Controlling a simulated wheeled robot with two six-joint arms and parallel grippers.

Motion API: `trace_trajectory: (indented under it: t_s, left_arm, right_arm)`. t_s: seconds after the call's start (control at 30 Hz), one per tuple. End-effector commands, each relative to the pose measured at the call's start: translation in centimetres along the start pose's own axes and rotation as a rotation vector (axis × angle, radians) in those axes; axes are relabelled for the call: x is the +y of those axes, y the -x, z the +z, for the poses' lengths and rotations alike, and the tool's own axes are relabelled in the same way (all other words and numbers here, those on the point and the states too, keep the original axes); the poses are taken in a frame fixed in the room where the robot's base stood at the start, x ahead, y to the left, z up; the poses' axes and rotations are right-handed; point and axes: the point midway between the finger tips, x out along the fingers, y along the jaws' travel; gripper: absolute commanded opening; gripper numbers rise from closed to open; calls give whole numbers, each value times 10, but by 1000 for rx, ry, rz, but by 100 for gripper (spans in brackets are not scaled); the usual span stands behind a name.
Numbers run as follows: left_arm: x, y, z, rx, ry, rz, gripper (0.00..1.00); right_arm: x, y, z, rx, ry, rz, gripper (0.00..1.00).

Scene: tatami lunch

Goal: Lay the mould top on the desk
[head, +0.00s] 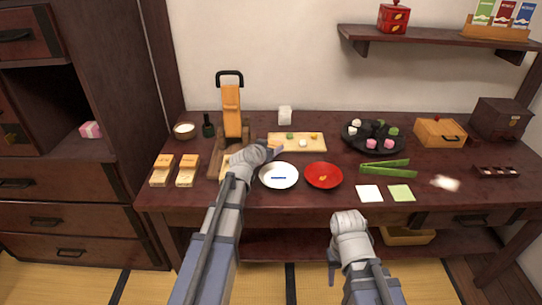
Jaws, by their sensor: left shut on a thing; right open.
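My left gripper (272,153) is over the desk (315,205), between the wooden press and the white plate. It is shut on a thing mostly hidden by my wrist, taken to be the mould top. A bit of pale wood (226,164) shows beside my wrist; I cannot tell whether it is part of the held thing. Two pale wooden mould pieces (161,170) (187,170) lie at the desk's left. My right gripper (333,270) is in front of the desk, low and away from everything on it. It is open; its fingers are barely visible.
The press (231,110) with a black handle stands behind my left arm. A white plate (279,176) and a red plate (323,176) are at the front middle. Green tongs (388,169), paper squares (369,193) and a black tray (352,141) lie to the right.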

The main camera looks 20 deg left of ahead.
Motion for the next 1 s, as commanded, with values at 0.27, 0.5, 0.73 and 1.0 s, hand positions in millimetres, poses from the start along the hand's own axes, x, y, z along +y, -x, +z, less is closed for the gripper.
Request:
trace_trajectory:
  t_s: [0.27,0.5,0.73,1.0]
  left_arm:
    - [0,-7,16,0,0,0,16]
    - [0,-8,20,0,0,0,16]
    - [0,-11,26,0,0,0,16]
    - [0,-11,27,0,0,0,76]
  right_arm:
    - [-2,-18,-1,0,0,0,50]
    - [-2,-21,-1,0,0,0,50]
    - [-3,-28,-2,0,0,0,50]
    - [-3,-30,-2,0,0,0,50]
